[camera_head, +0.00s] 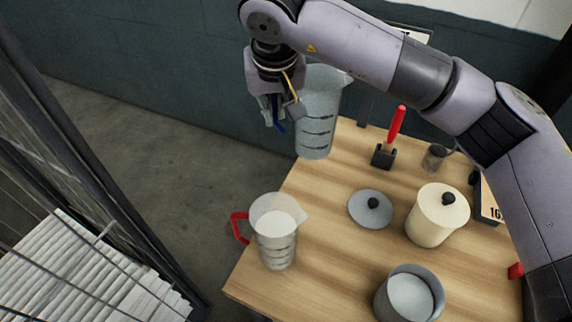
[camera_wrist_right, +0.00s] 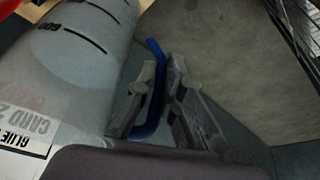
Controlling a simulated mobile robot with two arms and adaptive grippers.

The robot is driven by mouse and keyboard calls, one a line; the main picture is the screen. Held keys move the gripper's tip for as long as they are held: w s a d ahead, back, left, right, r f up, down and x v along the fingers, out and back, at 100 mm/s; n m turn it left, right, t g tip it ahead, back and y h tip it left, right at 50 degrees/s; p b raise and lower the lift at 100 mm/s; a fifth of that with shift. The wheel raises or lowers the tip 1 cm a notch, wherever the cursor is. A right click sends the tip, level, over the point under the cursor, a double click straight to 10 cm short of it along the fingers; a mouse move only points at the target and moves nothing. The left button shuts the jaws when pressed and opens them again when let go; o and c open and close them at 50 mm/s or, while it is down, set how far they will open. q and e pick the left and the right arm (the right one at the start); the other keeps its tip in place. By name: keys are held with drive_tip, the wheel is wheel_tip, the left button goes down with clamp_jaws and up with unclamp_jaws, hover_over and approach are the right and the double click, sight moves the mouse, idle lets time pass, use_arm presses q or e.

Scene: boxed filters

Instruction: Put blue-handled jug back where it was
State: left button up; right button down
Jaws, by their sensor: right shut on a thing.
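The blue-handled jug (camera_head: 318,112) is a clear jug with dark measuring marks. In the head view it is at the table's far left corner, and its lower end overlaps the table edge; I cannot tell whether it touches the table. My right gripper (camera_head: 279,112) is shut on its blue handle, to the left of the jug's body. In the right wrist view the gripper's fingers (camera_wrist_right: 155,100) are on both sides of the blue handle, and the jug's wall (camera_wrist_right: 75,65) with a printed label fills the left. My left gripper is not in view.
A red-handled jug (camera_head: 275,245) with white contents stands at the wooden table's (camera_head: 330,215) left edge. A grey lid (camera_head: 371,209), a cream lidded canister (camera_head: 437,215), a grey pot (camera_head: 409,294) and a red-handled tool in a black holder (camera_head: 384,155) are on the table. A wire rack stands left.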

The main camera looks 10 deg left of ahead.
wheel_tip(320, 180, down, 16)
drive_tip(key=p, duration=0.3)
drive_tip(key=shift+r, duration=0.2)
drive_tip(key=shift+f, duration=0.1)
drive_tip(key=shift+f, duration=0.1)
drive_tip(key=c, duration=1.7)
unclamp_jaws()
